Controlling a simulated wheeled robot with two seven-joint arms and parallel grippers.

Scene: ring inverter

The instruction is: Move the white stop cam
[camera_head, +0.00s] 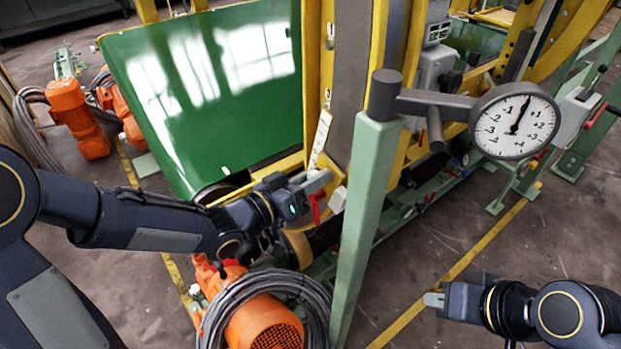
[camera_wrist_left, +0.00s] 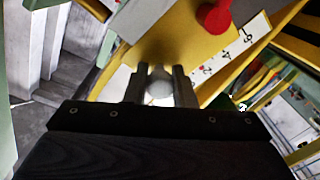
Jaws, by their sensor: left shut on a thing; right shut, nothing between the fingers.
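My left gripper (camera_head: 318,184) reaches in from the left to the yellow ring frame, beside the numbered white scale. In the left wrist view its two fingers (camera_wrist_left: 160,88) are shut on a pale, rounded piece (camera_wrist_left: 159,92), which I take to be part of the white stop cam. In the head view a white block (camera_head: 338,199) shows just below and right of the fingertips, next to a red part (camera_head: 316,207). The fingers hide part of this spot. My right gripper (camera_head: 433,299) is shut and empty at the lower right, apart from the ring frame.
A pale green post (camera_head: 366,200) stands close right of my left gripper, with a round dial gauge (camera_head: 514,120) on its arm. A green panel (camera_head: 210,90) stands behind my left arm. An orange motor with coiled cable (camera_head: 265,325) lies below it.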

